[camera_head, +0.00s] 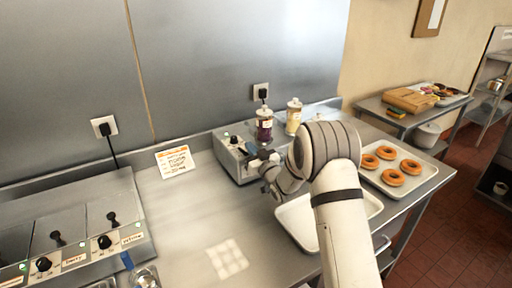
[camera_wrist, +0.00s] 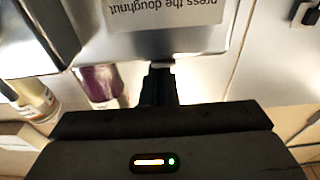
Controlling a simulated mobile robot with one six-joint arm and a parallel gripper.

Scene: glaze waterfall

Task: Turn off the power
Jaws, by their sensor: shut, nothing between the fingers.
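A grey metal machine (camera_head: 228,158) stands on the counter against the back wall. A dark knob and a small green light show on its top left. My gripper (camera_head: 256,158) is shut and empty, at the right part of this machine; I cannot tell if it touches it. In the wrist view the dark fingers (camera_wrist: 160,84) are together, just below a pale metal surface with an upside-down label (camera_wrist: 165,12) reading "press the doughnut". A wall outlet with a black plug (camera_head: 262,93) is behind the machine. Which part is the power switch is not clear.
A purple bottle (camera_head: 264,124) and a yellow bottle (camera_head: 293,117) stand behind my gripper. A doughnut tray (camera_head: 421,176) is at right, an empty tray (camera_head: 297,221) beneath my arm. At left are units with knobs (camera_head: 104,242) and another plugged outlet (camera_head: 104,127). The counter's middle is mostly clear.

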